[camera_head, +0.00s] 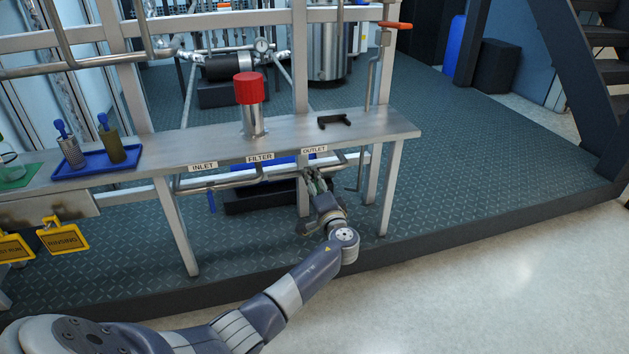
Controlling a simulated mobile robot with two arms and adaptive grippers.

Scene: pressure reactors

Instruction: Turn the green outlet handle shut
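The OUTLET label (314,149) is on the front edge of the steel bench (375,128), right of the FILTER label. My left gripper (316,181) is just below that label, by the outlet pipe (343,161) under the bench. Its fingers point up toward the pipe. They are small and partly hidden by the wrist, so I cannot tell whether they are open or shut on something. The green outlet handle cannot be made out clearly; my gripper covers that place. My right gripper is not in view.
A red-capped filter housing (249,90) and a black bracket (334,121) are on the bench. A blue tray (97,161) holds two filter cartridges. Bench legs (391,190) stand near my arm. The floor at right is clear.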

